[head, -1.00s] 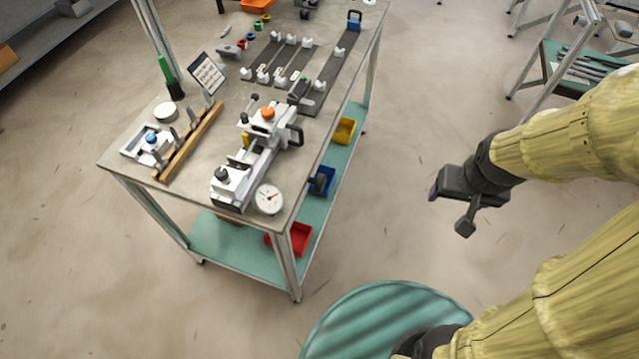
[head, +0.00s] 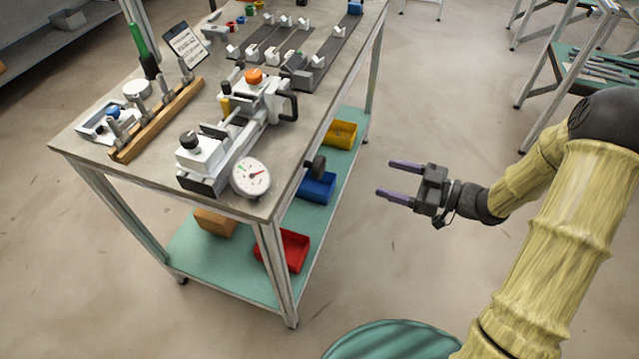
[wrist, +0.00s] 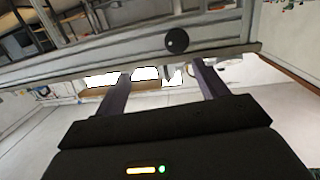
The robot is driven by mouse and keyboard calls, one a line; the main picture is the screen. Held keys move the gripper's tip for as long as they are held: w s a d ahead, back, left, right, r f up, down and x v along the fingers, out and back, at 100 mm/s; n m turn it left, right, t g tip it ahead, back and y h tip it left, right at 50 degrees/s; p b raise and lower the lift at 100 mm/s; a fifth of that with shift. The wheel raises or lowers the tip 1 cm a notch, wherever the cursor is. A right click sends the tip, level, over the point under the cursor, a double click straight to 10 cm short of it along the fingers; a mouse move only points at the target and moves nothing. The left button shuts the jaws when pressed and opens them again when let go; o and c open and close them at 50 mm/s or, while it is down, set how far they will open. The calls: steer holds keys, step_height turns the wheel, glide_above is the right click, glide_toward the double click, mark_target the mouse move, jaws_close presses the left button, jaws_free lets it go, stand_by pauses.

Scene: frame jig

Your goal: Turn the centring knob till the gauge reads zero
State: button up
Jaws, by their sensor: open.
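A dark round knob (head: 318,165) sticks out from the table's right side, just below the top. A black round knob, which looks like the same one, shows in the wrist view (wrist: 177,40) on the table's side, beyond and above the fingertips. The white round gauge (head: 251,177) hangs at the jig's near end. Its red needle points to the right and slightly up; its figures are too small to read. My gripper (head: 398,178) is open and empty, off the table's right side, its purple fingers pointing left toward the table. It is clear of the knob.
The jig (head: 235,125) has an orange knob (head: 254,76) and a black knob (head: 188,140) on top. A wooden rack (head: 155,120) stands left of it. Yellow (head: 341,134), blue (head: 318,188) and red (head: 291,250) bins sit on the lower shelf. The floor around my gripper is clear.

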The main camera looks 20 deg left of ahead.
mark_target(323, 169)
steer(key=shift+s+f+n+g+y, duration=0.3)
steer(key=shift+s+n+g+y, duration=0.2)
steer(key=shift+s+g+y, duration=0.35)
steer(key=shift+s, duration=0.1)
steer(key=a, duration=0.5)
steer(key=w+a+b, duration=0.1)
steer(key=a, duration=1.1)
steer(key=shift+w+a+b, duration=0.15)
steer(key=shift+w+b, duration=0.05)
steer(key=shift+b, duration=0.1)
steer(key=shift+c, duration=0.2)
steer(key=c, duration=0.9)
